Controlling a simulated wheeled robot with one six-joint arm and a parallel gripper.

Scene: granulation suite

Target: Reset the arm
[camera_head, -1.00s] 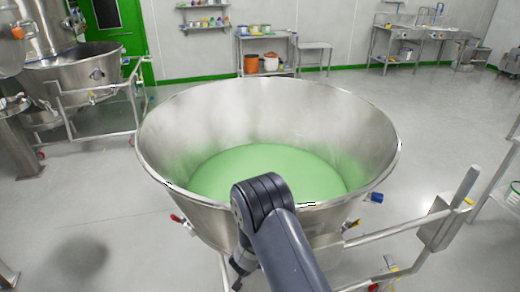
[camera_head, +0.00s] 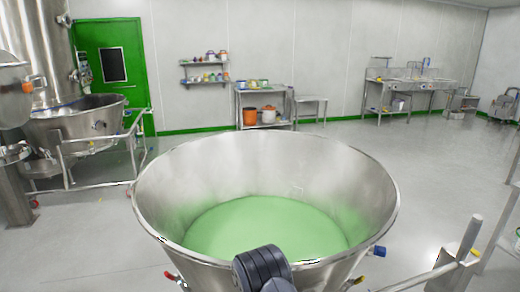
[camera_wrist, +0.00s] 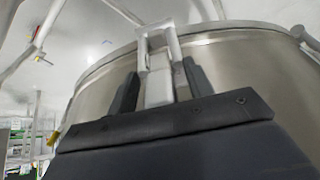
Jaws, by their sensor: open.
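My gripper (camera_wrist: 160,87) shows in the wrist view, its two dark fingers apart. Between and beyond the fingers I see a metal bracket or latch on the outer wall of a large steel bowl (camera_wrist: 240,55). I cannot tell whether the fingers touch it. In the head view a dark joint of my arm (camera_head: 262,268) rises at the bottom centre, in front of the near rim. My gripper is hidden from the head view.
The steel bowl (camera_head: 370,200) holds green material (camera_head: 262,228) and fills the middle. A metal rail (camera_head: 415,280) runs at its lower right. A second steel vessel (camera_head: 75,125) stands at left by a green door (camera_head: 135,65). Open floor (camera_head: 440,180) lies right.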

